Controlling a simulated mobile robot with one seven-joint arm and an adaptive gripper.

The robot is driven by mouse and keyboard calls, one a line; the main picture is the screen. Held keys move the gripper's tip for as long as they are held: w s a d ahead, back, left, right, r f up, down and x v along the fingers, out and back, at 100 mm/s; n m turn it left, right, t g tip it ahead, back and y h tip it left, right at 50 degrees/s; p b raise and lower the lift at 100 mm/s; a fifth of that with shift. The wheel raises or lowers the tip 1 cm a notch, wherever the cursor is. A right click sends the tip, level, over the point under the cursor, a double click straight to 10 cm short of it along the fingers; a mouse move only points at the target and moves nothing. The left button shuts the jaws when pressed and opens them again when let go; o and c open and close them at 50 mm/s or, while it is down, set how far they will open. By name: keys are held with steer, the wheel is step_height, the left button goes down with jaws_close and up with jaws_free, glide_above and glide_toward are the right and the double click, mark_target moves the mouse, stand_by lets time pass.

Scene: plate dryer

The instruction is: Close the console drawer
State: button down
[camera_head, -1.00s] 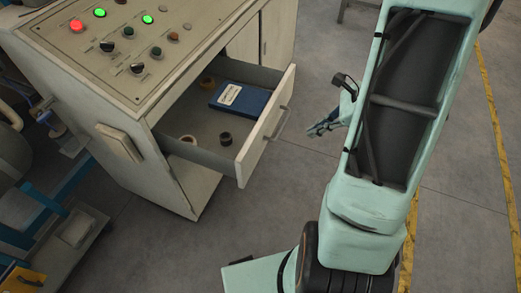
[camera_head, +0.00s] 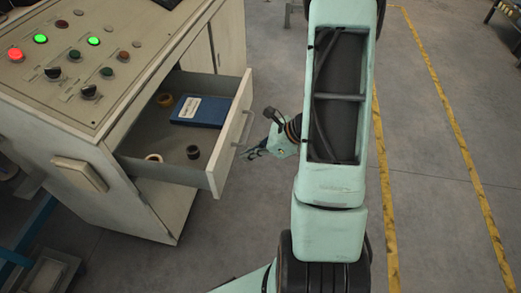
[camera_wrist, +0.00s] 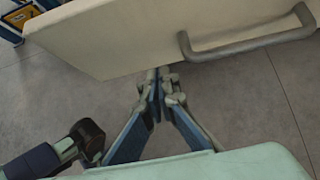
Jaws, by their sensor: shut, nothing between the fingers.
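The console drawer (camera_head: 216,177) is pulled out from the grey console (camera_head: 150,210). It holds a blue book or box (camera_head: 200,111) and several small rings. Its front panel fills the top of the wrist view (camera_wrist: 130,40), with a bar handle (camera_wrist: 245,45) at the upper right. The handle also shows in the head view (camera_head: 243,132). My gripper (camera_head: 250,154) is just right of the drawer front, outside the drawer. In the wrist view my gripper (camera_wrist: 158,80) has its fingertips together, empty, at the panel's lower edge left of the handle. I cannot tell whether they touch the panel.
The console top carries lit buttons (camera_head: 40,38) and knobs. A box-shaped fitting (camera_head: 80,175) sticks out of the console side. The floor (camera_head: 430,220) to the right is clear, crossed by yellow lines (camera_head: 470,190).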

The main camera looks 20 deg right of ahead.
mark_target(228, 157)
steer(key=shift+w+a+r, duration=0.1)
steer(key=shift+w+a, duration=0.45)
steer(key=shift+a, duration=0.15)
steer(key=shift+w+a+r, duration=0.1)
steer(key=shift+w+a, duration=0.4)
steer(key=shift+a, duration=0.2)
steer(key=w+a, duration=0.6)
steer(key=a, duration=0.2)
steer(key=w+a+b, duration=0.1)
steer(key=w+a, duration=0.4)
steer(key=a, duration=0.3)
steer(key=w+a+b, duration=0.1)
steer(key=w+a, duration=0.5)
steer(key=a, duration=0.2)
steer(key=shift+w+a, duration=0.15)
steer(key=shift+w, duration=0.15)
steer(key=shift+w+a+r, duration=0.15)
steer(key=shift+a, duration=0.1)
steer(key=shift+r, duration=0.1)
